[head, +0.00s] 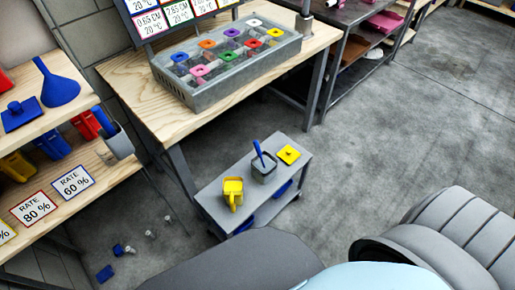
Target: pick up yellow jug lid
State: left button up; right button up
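The yellow jug lid (289,155), a flat square with a small dark spot or knob at its middle, lies on the far right part of the top of a small grey cart (215,205). A yellow jug (233,190) stands near the cart's front left end, apart from the lid. Between them stands a grey container (264,170) with a blue handle-like piece (258,150) sticking up out of it. The lid is fully visible with nothing on it. Neither of my grippers shows in the head view.
A wooden workbench (130,85) behind the cart bears a grey crate (240,72) of colourful-lidded items. Wooden shelves at left hold a blue funnel (58,88) and jugs. Small blue and white pieces lie on the floor (375,140), which is open right of the cart.

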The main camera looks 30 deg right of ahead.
aim_at(289, 154)
jog(key=z, duration=1.3)
